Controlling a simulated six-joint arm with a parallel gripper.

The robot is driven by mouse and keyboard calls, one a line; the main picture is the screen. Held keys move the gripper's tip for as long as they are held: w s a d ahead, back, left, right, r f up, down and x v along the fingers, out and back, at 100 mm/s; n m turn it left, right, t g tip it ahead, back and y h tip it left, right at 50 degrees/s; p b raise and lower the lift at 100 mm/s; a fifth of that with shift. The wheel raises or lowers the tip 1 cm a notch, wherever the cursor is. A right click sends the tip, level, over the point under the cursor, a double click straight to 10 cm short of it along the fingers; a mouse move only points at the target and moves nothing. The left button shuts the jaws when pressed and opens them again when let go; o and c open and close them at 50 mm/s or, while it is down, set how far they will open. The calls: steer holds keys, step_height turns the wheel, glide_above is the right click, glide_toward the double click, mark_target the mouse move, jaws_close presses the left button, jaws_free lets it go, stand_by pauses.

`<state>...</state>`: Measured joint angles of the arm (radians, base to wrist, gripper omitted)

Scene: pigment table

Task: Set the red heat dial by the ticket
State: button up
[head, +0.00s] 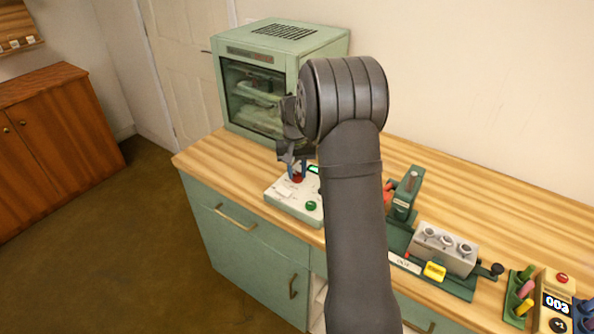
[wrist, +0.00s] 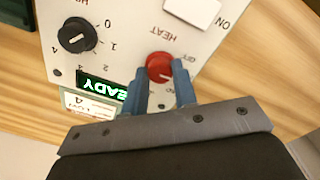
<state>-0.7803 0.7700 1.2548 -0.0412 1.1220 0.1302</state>
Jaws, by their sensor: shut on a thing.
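The red heat dial (wrist: 159,66) sits on a white control panel (wrist: 125,50), next to the upside-down word HEAT, with marks around it partly hidden. My gripper (wrist: 162,88) has its two blue fingers closed on either side of the dial. In the head view, my gripper (head: 292,166) reaches down onto the red dial (head: 297,178) on the white control box (head: 283,199). The ticket (wrist: 83,104) is a pale card below the lit green READY display (wrist: 102,88). It seems to read LOW and a 4, upside down; its lower part is hidden.
A black dial (wrist: 77,35) with numbers and a white switch (wrist: 193,11) marked ON are on the same panel. A green button (head: 311,206) is at the box's front. A green oven (head: 250,45) stands behind; a green press (head: 405,195) stands right of my arm.

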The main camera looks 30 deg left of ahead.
mark_target(295, 175)
stand_by(0.4)
steer(key=shift+r, duration=0.1)
steer(key=o, duration=1)
step_height(295, 175, up, 17)
steer(key=shift+s+a+r, duration=0.15)
steer(key=shift+a, duration=0.15)
steer(key=f, duration=1.7)
steer(key=shift+w+d+f, duration=0.2)
steer(key=shift+d+f, duration=0.05)
steer(key=shift+d, duration=0.05)
